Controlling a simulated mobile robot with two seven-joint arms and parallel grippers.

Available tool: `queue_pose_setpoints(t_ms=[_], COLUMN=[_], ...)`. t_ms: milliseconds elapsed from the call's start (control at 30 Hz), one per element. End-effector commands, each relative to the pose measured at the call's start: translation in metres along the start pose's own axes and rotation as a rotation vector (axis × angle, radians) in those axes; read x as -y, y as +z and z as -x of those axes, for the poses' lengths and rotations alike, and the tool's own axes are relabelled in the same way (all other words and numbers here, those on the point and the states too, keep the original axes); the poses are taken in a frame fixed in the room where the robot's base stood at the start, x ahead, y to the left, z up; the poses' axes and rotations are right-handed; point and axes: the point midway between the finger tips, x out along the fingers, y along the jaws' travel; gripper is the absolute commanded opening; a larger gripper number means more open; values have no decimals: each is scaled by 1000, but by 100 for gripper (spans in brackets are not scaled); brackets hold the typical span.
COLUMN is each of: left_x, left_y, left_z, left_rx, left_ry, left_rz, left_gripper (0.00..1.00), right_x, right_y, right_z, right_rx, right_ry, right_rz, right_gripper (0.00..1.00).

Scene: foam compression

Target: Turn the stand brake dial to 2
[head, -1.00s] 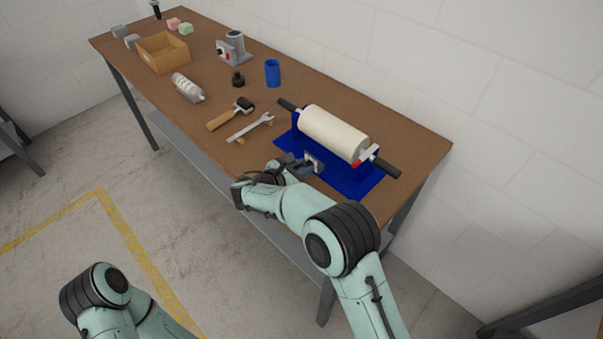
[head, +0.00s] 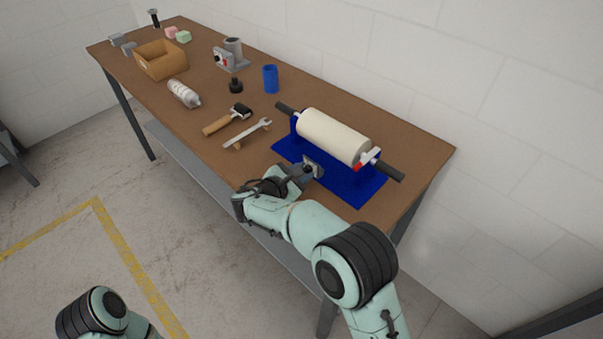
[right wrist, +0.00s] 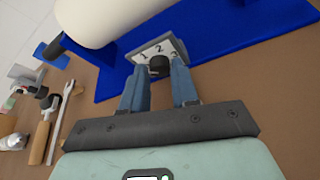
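The stand (head: 345,188) is a blue base carrying a cream roll (head: 335,137) with black end handles. At its front is the brake dial plate (head: 313,164), marked 1, 2 and 3. In the right wrist view the dial's black knob (right wrist: 159,67) sits in front of the numbered plate (right wrist: 154,50); I cannot tell which number it points to. My right gripper (head: 306,171) is at the dial, its two blue-grey fingers (right wrist: 159,79) apart on either side of the knob's line. Contact with the knob cannot be told. My left gripper is out of view.
A wall runs behind the bench.

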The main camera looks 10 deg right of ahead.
Motion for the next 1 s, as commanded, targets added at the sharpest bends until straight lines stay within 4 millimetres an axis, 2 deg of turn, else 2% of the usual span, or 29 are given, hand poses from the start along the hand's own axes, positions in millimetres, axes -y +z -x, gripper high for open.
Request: queue_pose_setpoints(t_ms=[67,333,467,567,900,1000], left_x=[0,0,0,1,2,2], left_y=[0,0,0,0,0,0], left_z=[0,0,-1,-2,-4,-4], left_rx=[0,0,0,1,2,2], left_ry=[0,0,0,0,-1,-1], left_rz=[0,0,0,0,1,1], left_gripper=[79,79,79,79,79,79], right_x=[0,0,-1,-1,-1,-1], right_y=[0,0,-1,0,0,0], right_z=[0,1,9,25,101,116], right_rx=[0,-1,-3,-3,-2,-2], right_ry=[0,0,2,4,5,3], right_rz=[-1,0,0,0,0,0], right_gripper=[50,50,50,50,50,50])
